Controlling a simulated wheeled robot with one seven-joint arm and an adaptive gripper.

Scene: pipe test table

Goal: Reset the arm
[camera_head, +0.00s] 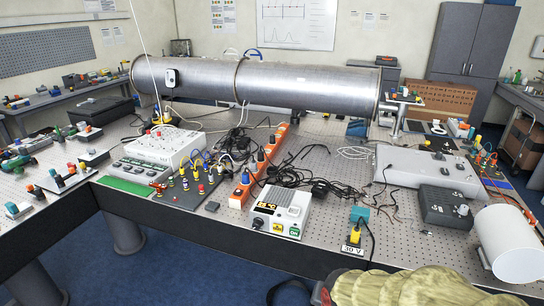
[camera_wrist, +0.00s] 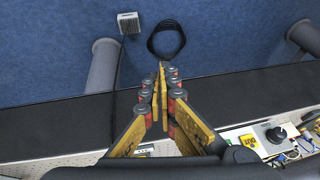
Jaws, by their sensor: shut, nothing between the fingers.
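My gripper (camera_wrist: 161,80) shows in the wrist view with its yellow and grey fingers closed together and nothing between them. It appears over the dark front edge (camera_wrist: 60,125) of the table, its tips toward the blue floor. I cannot make out my gripper in the head view. The perforated metal table (camera_head: 330,180) fills the middle of the head view.
A long metal pipe (camera_head: 300,84) lies across the table's back. A white device (camera_head: 281,210), an orange power strip (camera_head: 262,160), loose black cables and a grey control box (camera_head: 425,172) crowd the tabletop.

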